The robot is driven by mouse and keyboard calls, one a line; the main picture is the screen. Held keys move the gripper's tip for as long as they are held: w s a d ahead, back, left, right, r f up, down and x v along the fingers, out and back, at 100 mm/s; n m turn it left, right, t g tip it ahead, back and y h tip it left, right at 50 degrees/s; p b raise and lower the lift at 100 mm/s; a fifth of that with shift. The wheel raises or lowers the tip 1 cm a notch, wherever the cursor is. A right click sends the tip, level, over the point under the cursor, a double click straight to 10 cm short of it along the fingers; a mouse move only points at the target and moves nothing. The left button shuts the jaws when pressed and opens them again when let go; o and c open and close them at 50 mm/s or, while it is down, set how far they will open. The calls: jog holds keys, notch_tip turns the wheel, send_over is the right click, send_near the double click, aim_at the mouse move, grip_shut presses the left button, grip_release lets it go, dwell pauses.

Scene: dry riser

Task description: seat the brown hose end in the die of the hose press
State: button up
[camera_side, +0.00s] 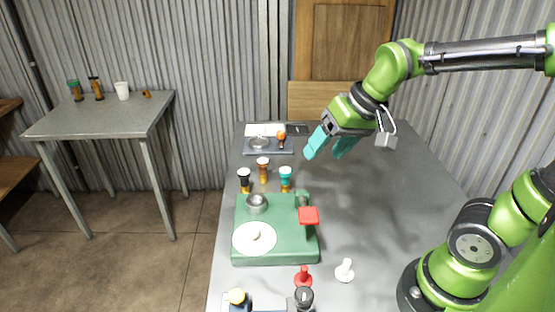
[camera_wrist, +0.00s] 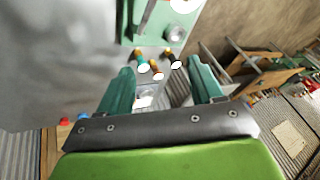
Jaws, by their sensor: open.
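The brown hose end (camera_side: 263,169) stands upright on the table behind the green press, between and slightly behind a black-topped one (camera_side: 244,180) and a teal-topped one (camera_side: 285,179). The hose press (camera_side: 275,250) has a grey metal ring (camera_side: 256,203), which looks like its die, and a red-topped lever (camera_side: 309,215). My gripper (camera_side: 323,157) is open and empty, in the air to the right of the hose ends. In the wrist view, the brown hose end (camera_wrist: 157,72) shows beyond my open fingers (camera_wrist: 160,66), small and seen at an angle.
A tray (camera_side: 262,150) with an orange-knobbed item (camera_side: 282,139) lies at the table's back. A red piece (camera_side: 303,276) and a white piece (camera_side: 345,270) stand in front of the press. The table's right side is clear. A side table (camera_side: 105,118) with several small items stands at left.

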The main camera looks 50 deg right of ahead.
jog(key=w+d+f+n+g, duration=0.1)
jog(key=w+d+g, duration=0.1)
jog(key=w, duration=0.8)
jog(key=n+g+h, duration=0.2)
jog(key=n, duration=0.2)
send_near(263, 161)
jog(key=f, duration=0.4)
jog(key=w+f, duration=0.1)
jog(key=f, duration=0.1)
jog(key=shift+d+f, duration=0.2)
jog(key=shift+d, duration=0.05)
jog(key=shift+w+a+f, duration=0.1)
jog(key=shift+f, duration=1.3)
jog(key=shift+w+a+f, duration=0.1)
jog(key=shift+f, duration=1.25)
jog(key=shift+c, duration=0.2)
jog(key=shift+d+r, duration=0.1)
grip_shut()
